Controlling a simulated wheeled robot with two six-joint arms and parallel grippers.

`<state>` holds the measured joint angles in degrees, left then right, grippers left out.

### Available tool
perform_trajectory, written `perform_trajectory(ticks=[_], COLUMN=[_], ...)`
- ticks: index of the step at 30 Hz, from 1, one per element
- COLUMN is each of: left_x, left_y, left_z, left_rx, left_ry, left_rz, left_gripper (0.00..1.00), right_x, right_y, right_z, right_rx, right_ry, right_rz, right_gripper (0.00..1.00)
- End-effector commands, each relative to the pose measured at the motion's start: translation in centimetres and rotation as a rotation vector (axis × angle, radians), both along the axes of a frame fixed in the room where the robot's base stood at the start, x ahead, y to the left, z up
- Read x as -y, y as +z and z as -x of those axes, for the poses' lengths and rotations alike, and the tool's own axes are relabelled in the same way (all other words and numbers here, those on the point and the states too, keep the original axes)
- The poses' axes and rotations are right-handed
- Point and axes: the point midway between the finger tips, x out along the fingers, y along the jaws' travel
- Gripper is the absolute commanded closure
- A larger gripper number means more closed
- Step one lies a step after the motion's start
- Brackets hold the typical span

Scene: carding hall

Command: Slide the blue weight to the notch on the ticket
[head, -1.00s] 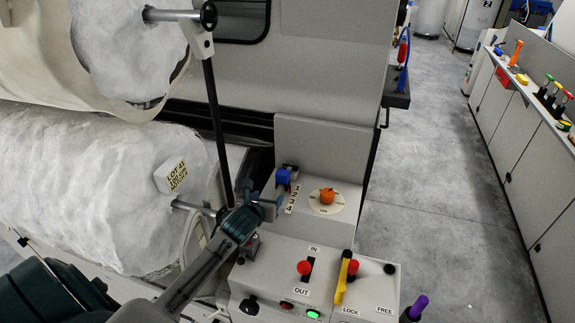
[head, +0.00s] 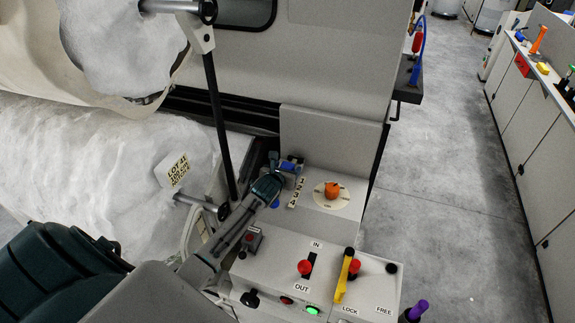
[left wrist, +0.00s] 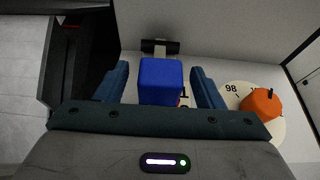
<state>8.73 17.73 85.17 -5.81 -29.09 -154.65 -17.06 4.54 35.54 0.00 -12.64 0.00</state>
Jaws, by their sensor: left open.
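The blue weight (left wrist: 160,80) is a bright blue block on the machine's grey-white panel. In the left wrist view it stands between the two fingers of my left gripper (left wrist: 160,88), which is open, with a gap on each side. In the head view my left gripper (head: 283,182) is over the weight and hides much of it. The ticket (head: 297,192), a pale strip with numbers, lies just right of the gripper. In the left wrist view only a bit of the ticket shows beside the block. I cannot make out the notch. My right gripper is not in view.
An orange knob (head: 332,190) on a round dial stands close right of the ticket. Nearer are a red IN/OUT knob (head: 305,267) and a yellow lever (head: 345,275). A dark post (head: 219,130) rises left of the gripper. The aisle floor (head: 440,180) is clear.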

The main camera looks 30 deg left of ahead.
Motion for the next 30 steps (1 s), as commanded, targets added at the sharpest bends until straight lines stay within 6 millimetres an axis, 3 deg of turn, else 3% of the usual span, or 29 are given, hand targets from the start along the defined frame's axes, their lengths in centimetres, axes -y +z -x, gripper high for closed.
perform_trajectory(ticks=[5, 15, 25, 30], left_x=[-0.2, -0.3, -0.3, -0.1], left_y=[-0.4, -0.6, -0.6, -0.7], left_z=[-1.1, -1.3, -1.3, -0.3], left_rx=[-0.001, -0.001, -0.001, -0.001], left_ry=[0.000, 0.000, 0.000, -0.001], left_rz=[0.000, 0.000, 0.000, 0.000], left_gripper=[0.38, 0.38, 1.00, 1.00], right_x=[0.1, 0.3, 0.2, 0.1], right_y=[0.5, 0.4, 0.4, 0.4], right_z=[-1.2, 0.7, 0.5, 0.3], right_rx=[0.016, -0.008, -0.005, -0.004], right_ry=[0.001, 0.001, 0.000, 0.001], right_rz=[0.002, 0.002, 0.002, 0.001], right_gripper=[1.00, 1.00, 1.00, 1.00])
